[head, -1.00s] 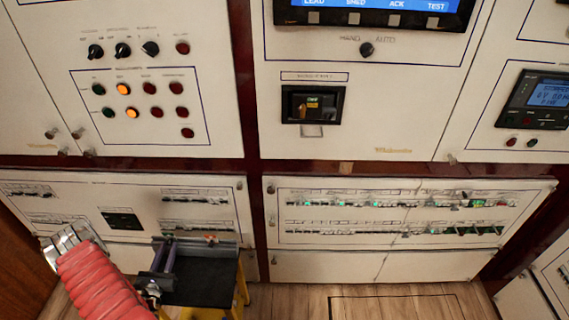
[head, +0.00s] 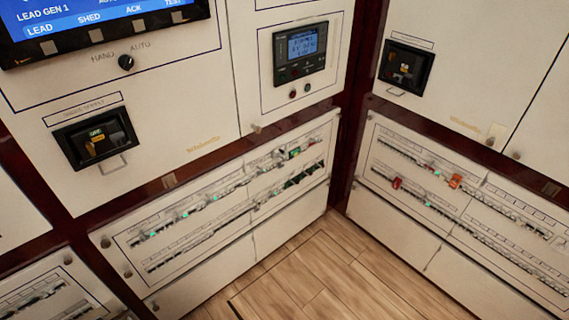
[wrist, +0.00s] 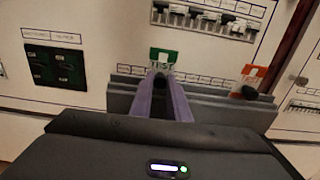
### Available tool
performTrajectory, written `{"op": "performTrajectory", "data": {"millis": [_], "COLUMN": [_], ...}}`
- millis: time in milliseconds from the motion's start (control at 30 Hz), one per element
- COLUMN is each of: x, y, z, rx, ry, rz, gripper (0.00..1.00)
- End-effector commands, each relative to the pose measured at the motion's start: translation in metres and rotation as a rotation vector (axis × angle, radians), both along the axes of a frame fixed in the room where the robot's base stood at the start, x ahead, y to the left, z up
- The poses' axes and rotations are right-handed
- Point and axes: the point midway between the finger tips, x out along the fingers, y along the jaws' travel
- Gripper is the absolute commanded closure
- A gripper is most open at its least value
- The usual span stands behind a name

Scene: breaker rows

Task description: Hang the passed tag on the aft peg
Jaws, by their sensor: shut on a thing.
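In the wrist view, my gripper (wrist: 162,84) has its two purple fingers close together, shut at the tips on a small green tag (wrist: 164,56) with a white lower part. The tag's lower edge is partly hidden by the fingertips. An orange and white tag (wrist: 252,74) is to the right, beside a dark round knob or peg (wrist: 249,92); whether it hangs there I cannot tell. My gripper is not in the head view. I cannot tell which peg is the aft one.
A grey ledge (wrist: 122,84) lies behind the fingers. In the head view, breaker rows line the left panel (head: 228,190) and the right panel, which bears a red piece (head: 396,183) and an orange piece (head: 455,181). Wooden floor (head: 300,270) is clear between them.

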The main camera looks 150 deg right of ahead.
Motion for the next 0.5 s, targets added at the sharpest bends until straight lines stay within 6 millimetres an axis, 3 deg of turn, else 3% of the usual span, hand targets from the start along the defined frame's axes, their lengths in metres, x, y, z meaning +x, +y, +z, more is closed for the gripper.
{"op": "performTrajectory", "data": {"millis": [500], "x": [0.0], "y": [0.0], "z": [0.015], "rx": [0.0], "ry": [0.0], "rz": [0.0], "gripper": [1.0]}}
